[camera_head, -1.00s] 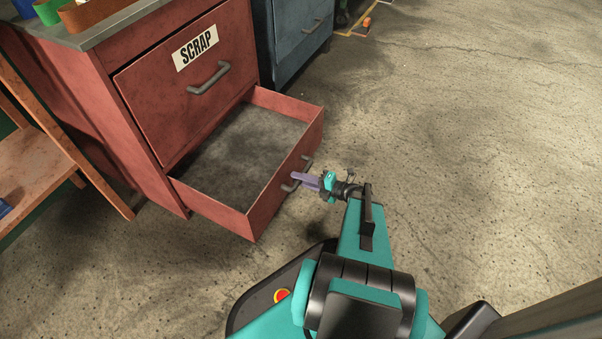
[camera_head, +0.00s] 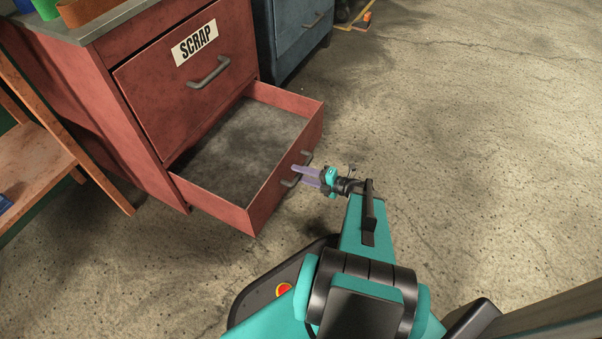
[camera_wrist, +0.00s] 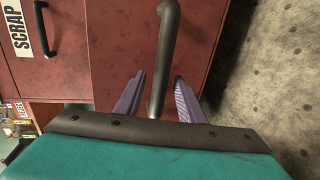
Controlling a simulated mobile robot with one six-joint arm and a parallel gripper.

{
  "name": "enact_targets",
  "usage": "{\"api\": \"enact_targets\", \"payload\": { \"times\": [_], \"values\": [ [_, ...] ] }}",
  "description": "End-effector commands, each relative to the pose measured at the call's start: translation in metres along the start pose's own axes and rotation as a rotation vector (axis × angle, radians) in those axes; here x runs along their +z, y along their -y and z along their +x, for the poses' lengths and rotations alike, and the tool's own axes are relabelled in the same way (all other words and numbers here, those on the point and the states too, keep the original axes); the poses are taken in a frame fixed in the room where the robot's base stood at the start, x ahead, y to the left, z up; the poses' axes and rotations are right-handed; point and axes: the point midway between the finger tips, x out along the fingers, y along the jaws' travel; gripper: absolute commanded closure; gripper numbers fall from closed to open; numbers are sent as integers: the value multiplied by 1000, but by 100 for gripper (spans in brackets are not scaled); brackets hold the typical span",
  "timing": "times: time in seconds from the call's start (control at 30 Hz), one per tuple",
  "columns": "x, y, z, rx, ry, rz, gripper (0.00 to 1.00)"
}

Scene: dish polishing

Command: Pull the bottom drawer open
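The red bottom drawer (camera_head: 280,178) stands pulled well out of the red cabinet (camera_head: 122,118), its empty grey inside showing. Its grey bar handle (camera_head: 308,157) is on the front face. My gripper (camera_head: 296,174) is at this handle, its purple fingers spread apart. In the wrist view the handle (camera_wrist: 166,48) runs down between the two fingers of my gripper (camera_wrist: 160,76), with gaps on both sides. The far end of the handle extends beyond the fingertips. In the head view the fingers partly cover the handle.
The closed upper drawer (camera_head: 190,85) bears a SCRAP label and its own handle. A blue cabinet (camera_head: 290,40) stands behind, to the right. A wooden shelf (camera_head: 40,160) is at the left. The concrete floor right of the drawer is clear.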

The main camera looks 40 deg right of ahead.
Motion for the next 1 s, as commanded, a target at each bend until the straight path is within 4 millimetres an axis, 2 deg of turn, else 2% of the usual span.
{"api": "enact_targets", "payload": {
  "times": [0.27, 1.0],
  "values": [
    [1, -2, -24, 0, 3, 1, 64],
    [2, -2, -106, 1, 6, 1, 64]
  ]
}}
